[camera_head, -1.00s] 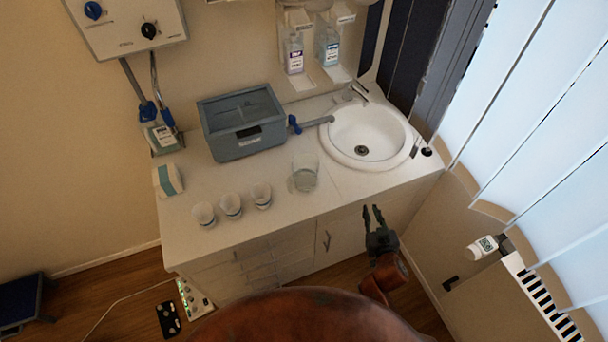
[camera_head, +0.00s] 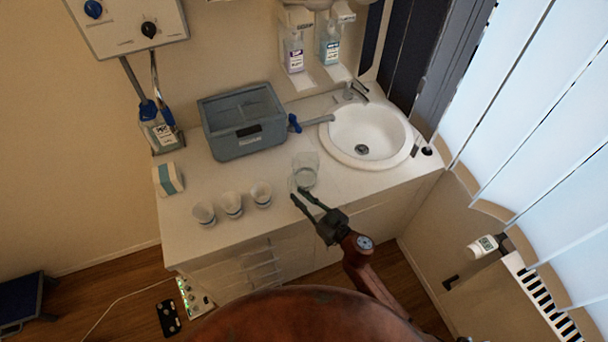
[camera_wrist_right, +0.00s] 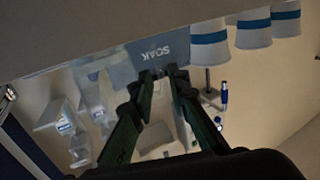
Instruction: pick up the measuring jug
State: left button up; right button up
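The measuring jug (camera_head: 305,172) is a clear, see-through vessel standing upright on the white counter, in front of the grey box and left of the sink. My right gripper (camera_head: 298,194) is open and empty, its two dark fingers pointing at the jug from the front. Its tips overlap the jug's near lower side in the head view; I cannot tell if they touch it. In the right wrist view the open fingers (camera_wrist_right: 161,75) show with a gap between them, and the jug's outline is hard to make out. My left gripper is not in view.
Several white cups (camera_head: 232,204) stand left of the jug. The grey lidded box (camera_head: 243,143) is behind it, and the white sink (camera_head: 390,137) with its tap is to the right. A small white and teal pack (camera_head: 168,179) lies at the left. The counter's front edge is below the jug.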

aim_at(290, 191)
jog(key=x, duration=0.5)
jog(key=shift+w+a+r, duration=0.1)
jog(key=shift+w+a, duration=0.05)
jog(key=shift+w, duration=0.15)
jog(key=shift+c, duration=0.5)
grip_shut()
jog(key=shift+r, duration=0.1)
